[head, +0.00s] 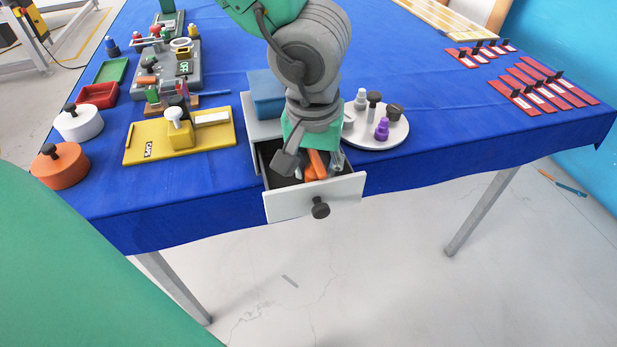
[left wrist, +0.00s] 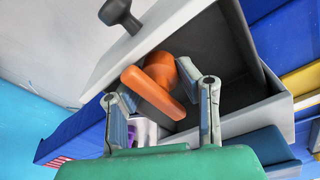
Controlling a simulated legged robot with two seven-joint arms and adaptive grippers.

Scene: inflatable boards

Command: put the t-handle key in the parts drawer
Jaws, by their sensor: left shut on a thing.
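The parts drawer (head: 285,205) is pulled open at the table's front edge, with a pale front, a dark knob and a dark inside. In the left wrist view, the drawer (left wrist: 152,42) fills the upper middle. My left gripper (head: 313,165) points down at the drawer's opening, its fingers over or inside it. It is shut on the orange t-handle key (head: 317,164). The key's orange handle (left wrist: 155,90) shows by the fingertips in the left wrist view; its lower part is hidden, so I cannot tell whether it touches the drawer's floor. My right gripper is not in view.
A round white tray (head: 392,135) with small bottles stands right of the drawer. A yellow board (head: 220,138) lies to the left, near white (head: 85,125) and orange (head: 70,172) round lidded pots. Red strips (head: 520,95) lie far right. Blue cloth between is clear.

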